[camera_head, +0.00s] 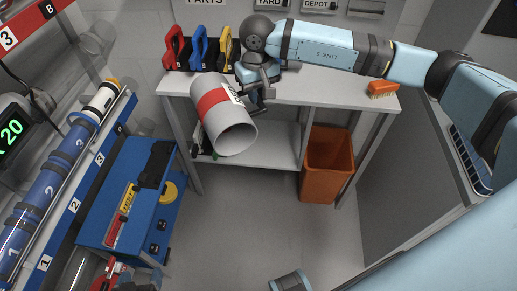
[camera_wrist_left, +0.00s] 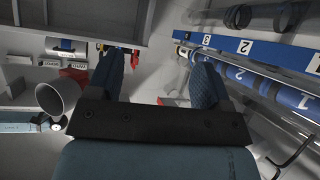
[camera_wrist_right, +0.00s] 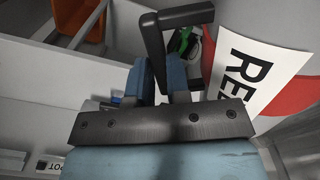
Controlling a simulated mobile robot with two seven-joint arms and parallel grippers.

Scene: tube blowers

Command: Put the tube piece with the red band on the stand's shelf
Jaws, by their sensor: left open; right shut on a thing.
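The tube piece with the red band (camera_head: 216,101) is a wide grey-white tube with a white label. It hangs tilted in the air in front of the white bench, its open end toward me. My right gripper (camera_head: 258,92) is shut on its black handle (camera_wrist_right: 183,16); the label with "RE" shows close by in the right wrist view (camera_wrist_right: 265,75). A white lower shelf (camera_head: 270,143) shows under the bench top; I cannot tell whether this is the stand's shelf. My left gripper (camera_wrist_left: 157,75) is open and empty; the tube's open end also shows in the left wrist view (camera_wrist_left: 62,95).
Red, blue and yellow handled tools (camera_head: 200,46) stand at the back of the bench (camera_head: 300,93), with an orange brush (camera_head: 383,90) at its right. An orange bin (camera_head: 328,163) stands below. At left are a blue cabinet (camera_head: 125,225) and a numbered rack of blue tubes (camera_head: 45,185).

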